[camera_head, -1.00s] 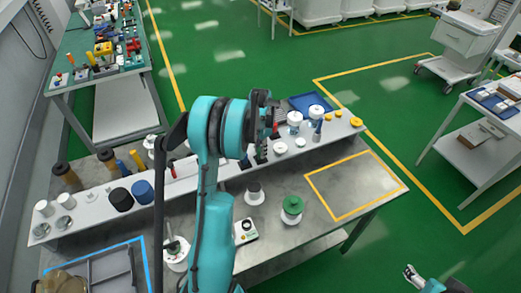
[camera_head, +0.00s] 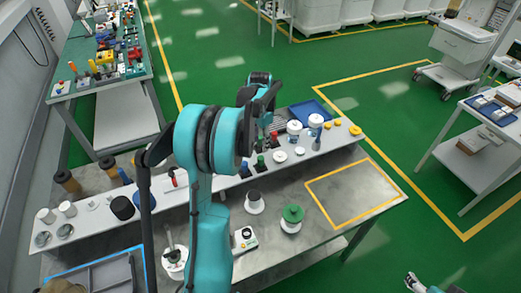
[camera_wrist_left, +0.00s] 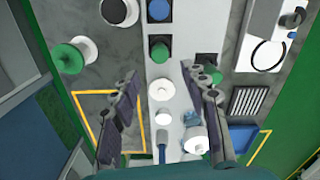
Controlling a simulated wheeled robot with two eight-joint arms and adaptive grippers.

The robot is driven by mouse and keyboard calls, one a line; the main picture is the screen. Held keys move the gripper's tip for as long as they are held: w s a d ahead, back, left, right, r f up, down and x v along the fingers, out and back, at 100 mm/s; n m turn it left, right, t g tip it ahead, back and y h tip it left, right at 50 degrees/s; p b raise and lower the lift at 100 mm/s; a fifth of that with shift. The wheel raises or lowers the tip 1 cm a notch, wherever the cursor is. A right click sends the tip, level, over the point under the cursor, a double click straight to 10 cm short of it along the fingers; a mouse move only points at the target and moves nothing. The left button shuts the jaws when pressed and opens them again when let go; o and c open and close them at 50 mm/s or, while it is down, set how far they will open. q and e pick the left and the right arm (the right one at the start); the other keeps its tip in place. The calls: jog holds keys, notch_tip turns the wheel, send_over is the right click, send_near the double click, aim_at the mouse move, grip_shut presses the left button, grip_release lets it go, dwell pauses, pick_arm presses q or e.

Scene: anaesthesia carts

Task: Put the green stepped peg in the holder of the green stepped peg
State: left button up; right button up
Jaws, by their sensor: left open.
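A green round piece (camera_head: 292,213) sits on a white round base on the lower bench level; it also shows in the left wrist view (camera_wrist_left: 66,58). A smaller green round-topped peg (camera_head: 261,163) stands on a dark square base on the raised shelf, and shows below a blue one in the left wrist view (camera_wrist_left: 159,50). I cannot tell for certain which is the green stepped peg or its holder. My left gripper (camera_wrist_left: 160,72) is open and empty above the shelf, its fingers wide apart. My right gripper (camera_head: 411,281) shows small at the lower right; its jaws are unclear.
White discs (camera_head: 280,157) and white-topped jars (camera_head: 294,127) stand on the shelf. A blue tray (camera_head: 310,112) lies behind them. A grey-topped white piece (camera_head: 254,202) stands left of the green round piece. The yellow-outlined area (camera_head: 350,190) is clear.

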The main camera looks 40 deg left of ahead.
pick_arm(q)
jog(key=s+d+r+t, duration=0.1)
jog(key=s+d+r, duration=0.15)
jog(key=d, duration=0.25)
jog(key=s+d+r+n+t, duration=0.1)
jog(key=s+d+r, duration=0.1)
jog(key=d+r, duration=0.3)
jog(key=s+d+r+t, duration=0.1)
jog(key=s+d+r, duration=0.15)
jog(key=d, duration=0.35)
jog(key=s+d+f+n+t, duration=0.2)
jog(key=s+d+f+t, duration=0.1)
jog(key=s+d, duration=0.8)
jog(key=shift+d+t, duration=0.15)
jog(key=shift+t, duration=0.45)
jog(key=shift+s+f, duration=0.1)
jog(key=shift+f, duration=0.05)
notch_tip(320, 180, down, 15)
jog(key=b, duration=1.5)
